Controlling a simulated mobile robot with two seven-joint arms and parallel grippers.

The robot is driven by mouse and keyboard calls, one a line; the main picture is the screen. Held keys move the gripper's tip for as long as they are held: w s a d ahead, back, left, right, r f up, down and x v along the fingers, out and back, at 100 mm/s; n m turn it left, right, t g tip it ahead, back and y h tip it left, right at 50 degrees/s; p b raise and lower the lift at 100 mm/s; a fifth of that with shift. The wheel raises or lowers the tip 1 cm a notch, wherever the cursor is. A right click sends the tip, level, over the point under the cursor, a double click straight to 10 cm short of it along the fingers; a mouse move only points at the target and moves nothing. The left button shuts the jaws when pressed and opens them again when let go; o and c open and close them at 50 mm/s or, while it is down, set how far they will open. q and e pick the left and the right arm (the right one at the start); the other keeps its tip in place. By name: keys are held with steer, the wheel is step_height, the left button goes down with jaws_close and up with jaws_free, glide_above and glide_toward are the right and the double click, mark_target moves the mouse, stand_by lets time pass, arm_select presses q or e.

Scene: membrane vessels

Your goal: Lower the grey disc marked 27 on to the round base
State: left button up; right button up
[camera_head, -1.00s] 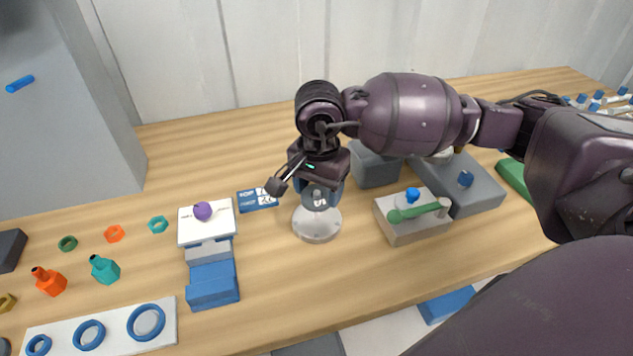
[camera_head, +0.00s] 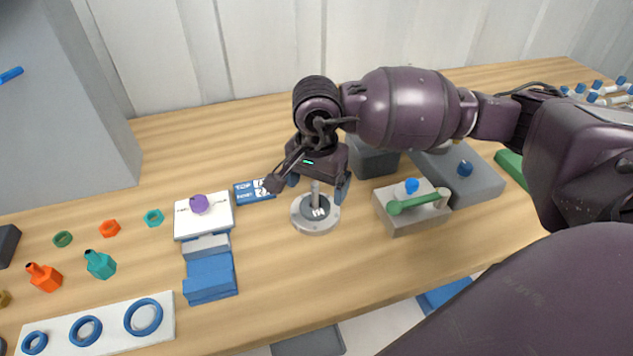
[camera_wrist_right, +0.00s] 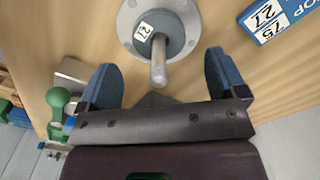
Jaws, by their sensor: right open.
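The grey disc (camera_head: 314,207) lies in the middle of the round base (camera_head: 307,226), and an upright metal post rises from its centre. In the right wrist view the disc (camera_wrist_right: 173,45) carries a white label that appears to read 27, and the pale flange of the base (camera_wrist_right: 128,20) surrounds it. Whether the disc is fully seated is hard to tell. My right gripper (camera_head: 313,189) is open above the disc. Its two blue fingers stand apart on either side of the post, with nothing held, as the right wrist view (camera_wrist_right: 161,80) also shows. My left gripper is not in view.
A blue TOP card (camera_head: 254,191) lies left of the base. Left of that are a white block with a purple knob (camera_head: 199,204) and blue blocks (camera_head: 210,276). To the right is a grey block with a green handle (camera_head: 420,202).

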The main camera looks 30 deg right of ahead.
step_height(320, 180, up, 10)
steer(key=shift+r+p, duration=0.1)
steer(key=shift+p, duration=0.4)
steer(key=shift+r, duration=0.35)
